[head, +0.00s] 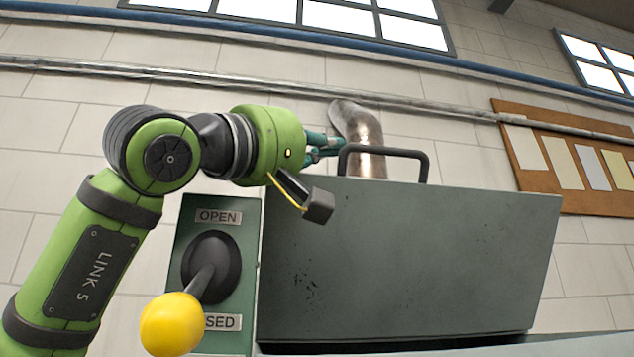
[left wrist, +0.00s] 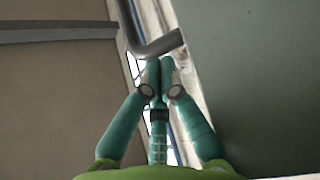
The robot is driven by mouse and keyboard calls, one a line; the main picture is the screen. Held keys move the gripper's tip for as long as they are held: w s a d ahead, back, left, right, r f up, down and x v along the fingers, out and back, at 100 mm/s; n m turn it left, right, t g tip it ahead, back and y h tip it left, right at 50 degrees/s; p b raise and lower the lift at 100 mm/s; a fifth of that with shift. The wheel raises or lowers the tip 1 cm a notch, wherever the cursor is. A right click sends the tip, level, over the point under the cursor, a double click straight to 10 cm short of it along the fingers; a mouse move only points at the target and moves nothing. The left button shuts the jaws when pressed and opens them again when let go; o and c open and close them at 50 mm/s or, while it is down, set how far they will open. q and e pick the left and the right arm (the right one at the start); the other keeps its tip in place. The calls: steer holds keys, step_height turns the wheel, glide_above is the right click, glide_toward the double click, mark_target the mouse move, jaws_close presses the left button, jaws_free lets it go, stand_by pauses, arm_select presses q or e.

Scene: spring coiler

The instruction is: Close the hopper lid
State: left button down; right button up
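The hopper lid (head: 410,262) is a large grey-green panel that stands raised, its face towards me, in the head view. Its dark bar handle (head: 385,151) is on the top edge, and the handle also shows in the left wrist view (left wrist: 155,47). My left gripper (head: 338,146) is at the left end of the handle. In the left wrist view its teal fingertips (left wrist: 160,66) are drawn together just short of the handle, with nothing seen between them. Whether they touch the handle cannot be told. My right gripper is not in view.
A lever with a yellow knob (head: 171,324) sits on a green plate (head: 187,220) left of the lid, pointing down by the lower label. A metal pipe (head: 362,138) rises behind the lid. A cork board (head: 565,165) hangs on the wall at right.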

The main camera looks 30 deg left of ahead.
arm_select(q)
steer(key=s+d+f+b, duration=0.5)
steer(key=s+f+b, duration=0.2)
steer(key=f, duration=0.2)
steer(key=shift+d, duration=0.25)
steer(key=shift+s, duration=0.1)
steer(key=v, duration=1.2)
steer(key=shift+r, duration=0.1)
